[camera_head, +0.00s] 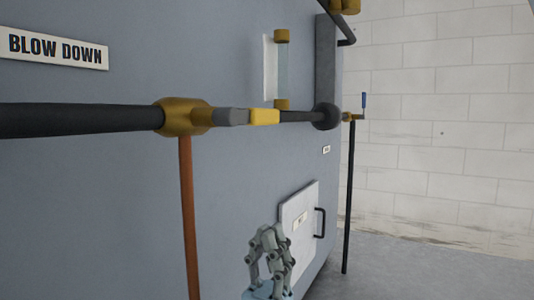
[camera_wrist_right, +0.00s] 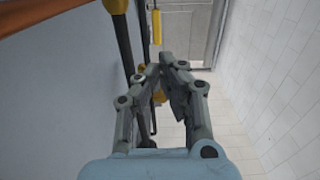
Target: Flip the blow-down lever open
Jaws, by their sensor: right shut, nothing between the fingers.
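The blow-down valve has a brass body (camera_head: 183,117) on a black horizontal pipe, near the "BLOW DOWN" sign (camera_head: 55,48). Its lever, a grey arm with a yellow grip (camera_head: 264,117), points right, along the pipe. The yellow grip also shows at the top of the right wrist view (camera_wrist_right: 157,27), a little apart from the pipe. My right gripper (camera_head: 267,232) is well below the lever, pointing up, with its fingers together and empty. The right wrist view shows its fingertips (camera_wrist_right: 161,67) apart from the grip. My left gripper is not in view.
An orange-brown pipe (camera_head: 189,220) drops from the valve. A white hatch (camera_head: 300,232) with a black handle is on the grey wall behind my gripper. A small blue-handled valve (camera_head: 364,103) stands right of the tank. Floor at right is clear.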

